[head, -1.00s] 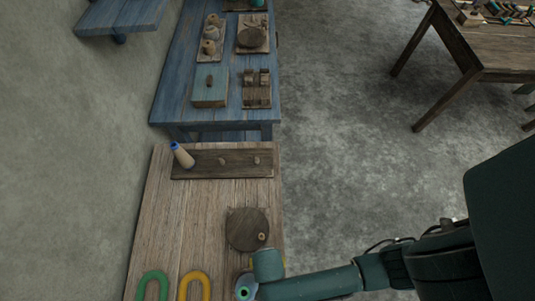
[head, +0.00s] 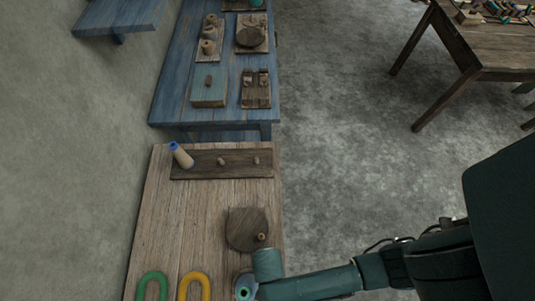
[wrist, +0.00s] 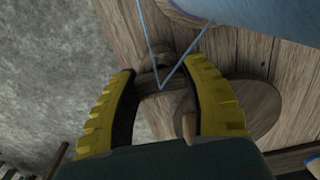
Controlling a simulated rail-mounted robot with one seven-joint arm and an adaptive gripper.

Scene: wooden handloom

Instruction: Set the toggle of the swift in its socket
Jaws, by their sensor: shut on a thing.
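My gripper (wrist: 163,68) shows two ribbed yellow fingers in the wrist view. They are shut on a small dark wooden piece that looks like the toggle (wrist: 160,80). A thin blue cord (wrist: 149,44) makes a V whose point meets it. Close to the fingers lies a round wooden disc (wrist: 258,108), with a short peg (wrist: 187,124) partly behind the right finger. In the head view the disc (head: 242,226) and peg (head: 262,237) are just beyond my wrist, which hides the fingers and toggle. I cannot make out the socket.
A large blue rounded body (wrist: 275,14) fills the wrist view's upper right. On the plank table (head: 170,230) stand a pegged board (head: 208,170) with a blue-topped cone (head: 182,156), and green (head: 152,284) and yellow (head: 195,284) arches. A blue table (head: 175,108) adjoins beyond.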

